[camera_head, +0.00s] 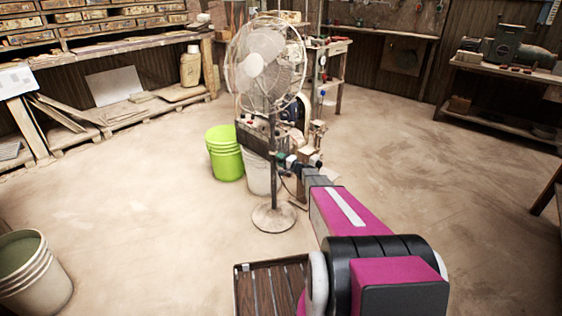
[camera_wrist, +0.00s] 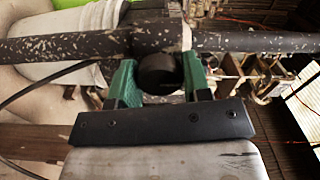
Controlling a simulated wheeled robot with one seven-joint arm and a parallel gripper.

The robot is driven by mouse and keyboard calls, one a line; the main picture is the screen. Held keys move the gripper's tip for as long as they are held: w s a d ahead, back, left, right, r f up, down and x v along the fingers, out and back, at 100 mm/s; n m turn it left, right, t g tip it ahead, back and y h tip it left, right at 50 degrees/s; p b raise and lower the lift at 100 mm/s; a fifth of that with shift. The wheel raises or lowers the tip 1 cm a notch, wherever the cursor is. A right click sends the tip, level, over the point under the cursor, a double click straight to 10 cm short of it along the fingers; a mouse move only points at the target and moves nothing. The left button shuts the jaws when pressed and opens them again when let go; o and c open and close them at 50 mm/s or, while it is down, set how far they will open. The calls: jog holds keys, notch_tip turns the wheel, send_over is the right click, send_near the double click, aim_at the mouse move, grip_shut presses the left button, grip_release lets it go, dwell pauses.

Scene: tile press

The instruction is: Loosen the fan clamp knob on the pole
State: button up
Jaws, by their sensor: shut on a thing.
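The pedestal fan (camera_head: 265,65) stands upright on a round base (camera_head: 273,216), its thin pole (camera_head: 272,190) rising from the floor. In the wrist view the worn, paint-chipped pole (camera_wrist: 60,48) runs across the picture, with a thicker clamp collar (camera_wrist: 155,32) at its middle. A dark round knob (camera_wrist: 159,72) sits on the near side of the collar. My gripper (camera_wrist: 160,80) has its green fingers on both sides of the knob and is shut on it. In the head view my gripper (camera_head: 284,160) is at the pole, and the knob is too small to make out.
A lime green bucket (camera_head: 224,153) and a pale bucket (camera_head: 261,174) stand close behind the pole. A workbench (camera_head: 333,75) is behind the fan. Another bucket (camera_head: 34,274) is at the lower left. Open floor lies left and right.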

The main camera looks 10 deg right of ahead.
jog(key=n, duration=0.5)
jog(key=shift+s+n, duration=0.1)
jog(key=shift+n, duration=0.3)
dwell(0.4)
jog(key=o, duration=0.9)
jog(key=shift+o, duration=0.2)
jog(key=v, duration=1)
jog(key=shift+s+d, duration=0.25)
jog(key=shift+s, duration=0.05)
